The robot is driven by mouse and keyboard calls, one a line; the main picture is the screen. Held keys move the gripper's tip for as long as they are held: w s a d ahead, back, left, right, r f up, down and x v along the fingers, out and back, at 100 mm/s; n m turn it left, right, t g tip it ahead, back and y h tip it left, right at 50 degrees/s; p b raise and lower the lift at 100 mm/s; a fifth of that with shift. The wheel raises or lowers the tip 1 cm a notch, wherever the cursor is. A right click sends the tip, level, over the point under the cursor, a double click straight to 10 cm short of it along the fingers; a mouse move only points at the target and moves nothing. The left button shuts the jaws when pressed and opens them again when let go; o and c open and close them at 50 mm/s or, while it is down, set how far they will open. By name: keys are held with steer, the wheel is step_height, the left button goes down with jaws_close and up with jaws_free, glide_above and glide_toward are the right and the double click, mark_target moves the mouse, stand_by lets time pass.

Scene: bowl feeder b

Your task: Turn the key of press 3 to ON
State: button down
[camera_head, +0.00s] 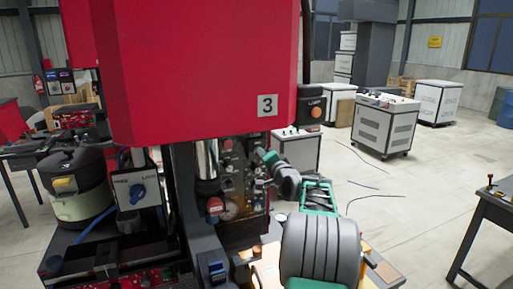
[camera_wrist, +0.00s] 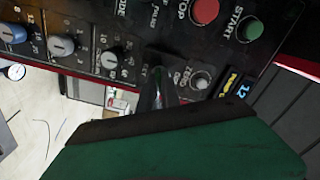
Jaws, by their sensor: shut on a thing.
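Press 3 is the red machine (camera_head: 200,70) with a "3" plate (camera_head: 267,105). Its dark control panel (camera_head: 232,165) is on the front, partly hidden by my arm. My gripper (camera_head: 262,160) is at this panel in the head view. In the wrist view, my gripper (camera_wrist: 160,112), green with a dark edge, covers the lower part. It is shut on the key (camera_wrist: 158,88), of which only a narrow, shiny part shows at the panel. The key's angle and its ON mark cannot be read.
Close to the key are a small light knob (camera_wrist: 200,80), grey knobs (camera_wrist: 62,46), a red STOP button (camera_wrist: 204,10) and a green START button (camera_wrist: 251,29). A LOCK switch box (camera_head: 137,195) stands left of the press. Open floor (camera_head: 420,180) lies right, with cables on it.

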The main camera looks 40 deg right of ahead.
steer(key=shift+m+p, duration=0.75)
steer(key=shift+m, duration=0.75)
steer(key=shift+r, duration=0.1)
steer(key=m+p, duration=0.1)
steer(key=m, duration=0.2)
steer(key=shift+m, duration=0.4)
steer(key=c, duration=1.5)
jaws_free()
